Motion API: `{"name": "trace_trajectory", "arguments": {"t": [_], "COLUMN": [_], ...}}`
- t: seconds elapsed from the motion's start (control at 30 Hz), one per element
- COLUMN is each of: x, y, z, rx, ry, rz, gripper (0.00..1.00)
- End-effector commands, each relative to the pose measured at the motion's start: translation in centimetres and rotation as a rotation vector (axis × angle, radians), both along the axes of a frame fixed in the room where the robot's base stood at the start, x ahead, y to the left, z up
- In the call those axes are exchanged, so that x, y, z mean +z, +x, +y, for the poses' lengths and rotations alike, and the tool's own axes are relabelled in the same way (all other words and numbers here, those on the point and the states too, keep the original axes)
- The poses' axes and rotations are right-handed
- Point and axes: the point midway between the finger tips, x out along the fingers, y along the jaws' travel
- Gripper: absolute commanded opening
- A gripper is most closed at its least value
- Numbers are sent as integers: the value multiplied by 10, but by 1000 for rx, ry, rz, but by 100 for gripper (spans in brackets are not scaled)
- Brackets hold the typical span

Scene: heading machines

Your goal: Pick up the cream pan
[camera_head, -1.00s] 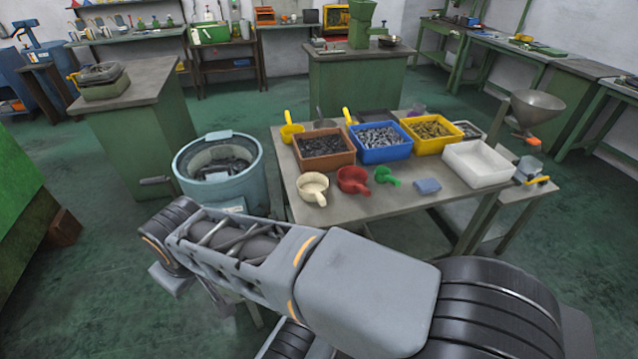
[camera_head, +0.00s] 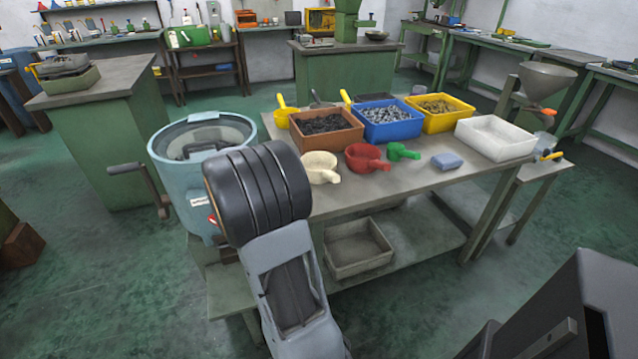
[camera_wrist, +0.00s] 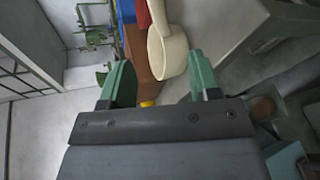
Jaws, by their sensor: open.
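The cream pan (camera_head: 320,166) sits on the table near its front edge, left of the red pan (camera_head: 364,157). In the wrist view the cream pan (camera_wrist: 167,52) shows sideways, its handle toward the top of the picture. My gripper (camera_wrist: 152,84) is open and empty, its two green fingers apart. The pan appears between and beyond the fingertips, and I see no contact. In the head view my arm stands in front of the table's left end, and the gripper itself is hidden there.
Behind the pans stand a brown bin (camera_head: 327,139), a blue bin (camera_head: 386,132) and a yellow bin (camera_head: 440,123). A light-blue drum machine (camera_head: 185,190) stands left.

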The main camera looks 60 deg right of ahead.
Motion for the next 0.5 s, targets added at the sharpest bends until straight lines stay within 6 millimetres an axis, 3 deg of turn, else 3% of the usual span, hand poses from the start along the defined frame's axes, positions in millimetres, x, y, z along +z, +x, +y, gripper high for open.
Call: {"name": "trace_trajectory", "arguments": {"t": [0.3,0.5], "x": [-19,-25], "y": [-18,-25], "z": [-53,-72], "rx": [0,3], "ry": [-25,-24], "rz": [16,16], "gripper": [56,56]}}
